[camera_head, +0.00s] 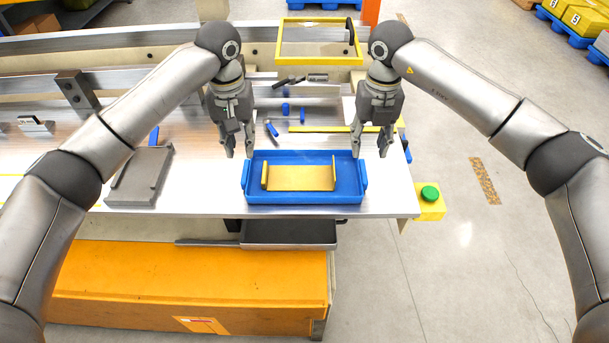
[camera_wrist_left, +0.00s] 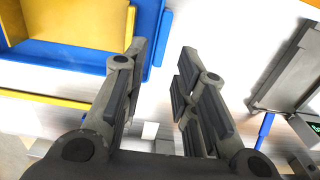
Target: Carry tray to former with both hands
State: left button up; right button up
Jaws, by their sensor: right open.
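The blue tray (camera_head: 300,199) lies flat on the metal bench near its front right edge. It has a raised handle block at each end. A folded yellow tin piece (camera_head: 302,178) with upturned ends lies in it. My left gripper (camera_head: 239,154) is open and empty above the tray's left end. My right gripper (camera_head: 369,154) is open and empty above its right end. In the left wrist view the open left fingers (camera_wrist_left: 164,48) are beside the blue tray (camera_wrist_left: 75,58), apart from it. No former is labelled; a grey fixture (camera_head: 138,185) stands left of the tray.
Blue-handled tools (camera_head: 271,129) lie behind the tray, near a yellow frame (camera_head: 318,61). A green button on a yellow box (camera_head: 429,198) is at the bench's right corner. An orange cabinet (camera_head: 190,284) stands in front below. Bare bench (camera_head: 209,190) lies between tray and fixture.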

aim_at(246, 170)
pick_arm(q)
notch_tip(246, 170, down, 8)
jog(key=shift+f, duration=0.2)
pick_arm(e)
notch_tip(246, 170, down, 8)
jog(key=shift+f, duration=0.2)
pick_arm(q)
jog(key=shift+f, duration=0.7)
pick_arm(e)
jog(key=shift+f, duration=0.7)
pick_arm(q)
jog(key=c, duration=0.5)
pick_arm(e)
jog(key=c, duration=0.5)
pick_arm(q)
grip_shut()
pick_arm(e)
grip_shut()
